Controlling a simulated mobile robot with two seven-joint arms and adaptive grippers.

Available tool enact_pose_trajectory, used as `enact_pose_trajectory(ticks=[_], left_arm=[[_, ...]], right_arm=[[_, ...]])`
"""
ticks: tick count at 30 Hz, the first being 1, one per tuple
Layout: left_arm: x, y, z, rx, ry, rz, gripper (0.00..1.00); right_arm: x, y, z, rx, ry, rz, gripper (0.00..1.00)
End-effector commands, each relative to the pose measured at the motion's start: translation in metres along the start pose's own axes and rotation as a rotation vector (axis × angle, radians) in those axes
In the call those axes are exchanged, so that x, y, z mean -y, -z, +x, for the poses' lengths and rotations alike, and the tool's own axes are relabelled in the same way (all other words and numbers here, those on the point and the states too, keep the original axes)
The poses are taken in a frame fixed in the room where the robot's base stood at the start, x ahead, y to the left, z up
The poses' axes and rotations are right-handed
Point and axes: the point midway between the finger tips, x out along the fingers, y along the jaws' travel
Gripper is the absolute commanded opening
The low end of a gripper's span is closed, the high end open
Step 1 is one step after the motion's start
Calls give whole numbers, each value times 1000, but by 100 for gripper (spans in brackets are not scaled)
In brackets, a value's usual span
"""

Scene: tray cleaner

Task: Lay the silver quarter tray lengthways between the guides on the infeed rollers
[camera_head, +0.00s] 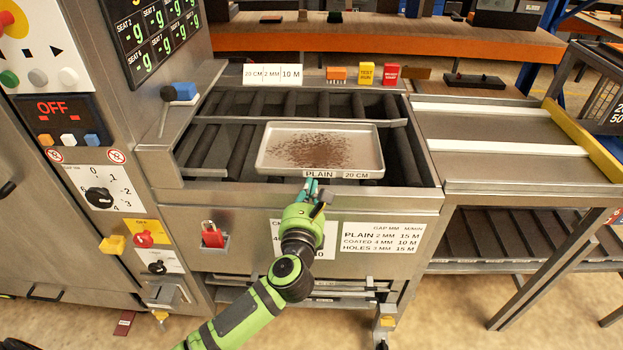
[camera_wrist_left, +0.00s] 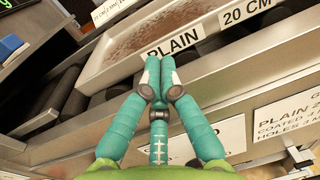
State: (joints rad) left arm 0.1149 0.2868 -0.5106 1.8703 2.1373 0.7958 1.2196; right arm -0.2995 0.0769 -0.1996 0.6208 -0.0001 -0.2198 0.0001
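The silver quarter tray (camera_head: 374,150) is a shallow metal pan with brown crumbs, labelled PLAIN and 20 CM on its front. It is over the infeed rollers (camera_head: 240,146), long side running left to right. A grey guide bar (camera_head: 225,120) runs behind it; the front guide is hard to make out. My left gripper (camera_head: 313,190) is at the middle of the tray's front edge. I cannot tell whether the tray touches the rollers. My right gripper is out of view.
A control panel (camera_head: 65,120) reading OFF stands left, with a blue-handled lever (camera_head: 180,92) beside the infeed. Orange, yellow and red blocks (camera_head: 366,74) line the back ledge. A side table (camera_head: 490,150) with white strips and a yellow rail is right. Bare rollers lie left of the tray.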

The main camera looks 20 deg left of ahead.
Motion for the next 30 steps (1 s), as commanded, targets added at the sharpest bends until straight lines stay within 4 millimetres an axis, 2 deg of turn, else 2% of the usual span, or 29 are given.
enact_pose_trajectory(ticks=[3, 6, 19, 26, 30], left_arm=[[0, 0, 15, 0, 1, 1, 0], [1, 0, 22, -1, 2, 1, 0], [0, 0, 26, 0, 1, -1, 0], [0, 0, 47, -1, -2, -2, 0], [0, 0, 48, 0, 0, -1, 0]], right_arm=[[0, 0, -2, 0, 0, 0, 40], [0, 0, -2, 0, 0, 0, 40], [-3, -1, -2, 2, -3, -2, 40], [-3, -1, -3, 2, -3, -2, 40], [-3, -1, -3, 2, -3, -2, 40]])
